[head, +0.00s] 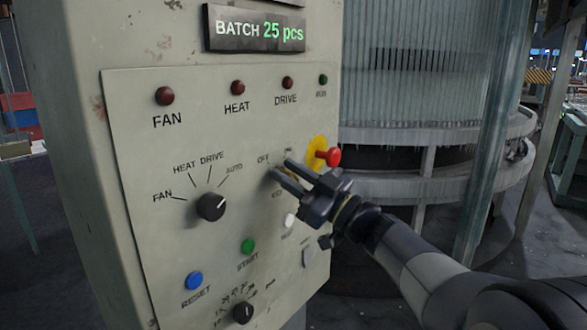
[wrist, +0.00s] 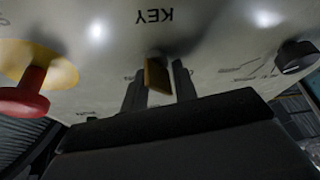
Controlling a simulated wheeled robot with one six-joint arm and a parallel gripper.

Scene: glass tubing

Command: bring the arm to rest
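My gripper (head: 281,169) is at the key switch on the grey panel (head: 135,140), right of the mode selector, with its arm reaching in from the lower right. In the wrist view, a brass-coloured key (wrist: 157,75) stands between the two dark fingers of my gripper (wrist: 159,82), below the upside-down KEY label. The fingers are apart, one on each side of the key, with a narrow gap showing at the right finger. Whether the left finger touches the key I cannot tell. In the head view the fingers mostly hide the key switch.
A red mushroom button (head: 333,157) on a yellow plate sits close right of my gripper. A black selector knob (head: 211,206), green START button (head: 248,246) and blue RESET button (head: 194,281) are on the panel. A ribbed tank (head: 415,80) stands behind at right.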

